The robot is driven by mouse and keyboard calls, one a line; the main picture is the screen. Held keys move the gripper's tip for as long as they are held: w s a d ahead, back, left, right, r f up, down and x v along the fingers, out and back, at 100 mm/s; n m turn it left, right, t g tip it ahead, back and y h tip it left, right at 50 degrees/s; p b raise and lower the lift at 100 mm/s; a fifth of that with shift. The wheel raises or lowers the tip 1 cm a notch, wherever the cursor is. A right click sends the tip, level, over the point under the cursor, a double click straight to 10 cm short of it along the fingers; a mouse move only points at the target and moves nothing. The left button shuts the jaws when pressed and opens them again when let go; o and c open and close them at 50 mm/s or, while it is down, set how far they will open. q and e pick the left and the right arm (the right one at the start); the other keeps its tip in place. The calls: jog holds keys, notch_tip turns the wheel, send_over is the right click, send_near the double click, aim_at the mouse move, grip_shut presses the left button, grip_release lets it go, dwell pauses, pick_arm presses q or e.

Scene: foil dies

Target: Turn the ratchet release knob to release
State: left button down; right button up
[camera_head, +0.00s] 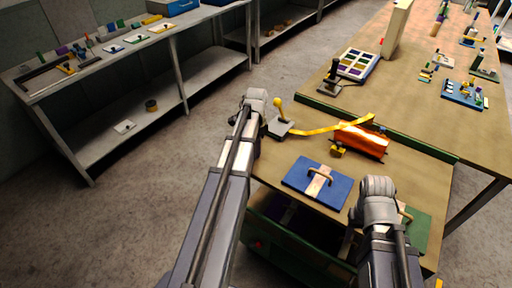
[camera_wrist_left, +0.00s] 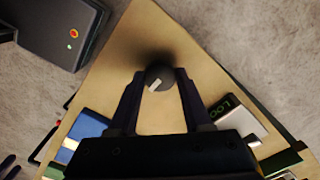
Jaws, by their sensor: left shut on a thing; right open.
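The release knob (camera_wrist_left: 158,82) is a dark round knob with a white pointer mark, seen from above near a corner of the wooden tabletop. My left gripper (camera_wrist_left: 160,74) is shut on it, one finger on each side. In the head view my left arm (camera_head: 240,140) reaches the table's left edge; its fingers and the knob are hidden there. A grey plate with partly hidden lettering, "LO" readable (camera_wrist_left: 234,110), lies right of the knob in the left wrist view. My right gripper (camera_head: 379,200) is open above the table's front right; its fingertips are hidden.
A yellow-knobbed lever (camera_head: 279,112) stands beside my left arm. A yellow strap (camera_head: 318,130) runs from there to an orange block (camera_head: 362,140). A blue plate with a handle (camera_head: 302,183) lies between my arms. A green ledge (camera_head: 420,148) crosses the table.

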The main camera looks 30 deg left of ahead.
dwell(0.5)
pick_arm(q)
jog(key=shift+c, duration=1.7)
grip_release()
jog(key=shift+r, duration=0.1)
notch_tip(320, 180, up, 8)
jog(key=p, duration=0.8)
jog(key=shift+f, duration=0.2)
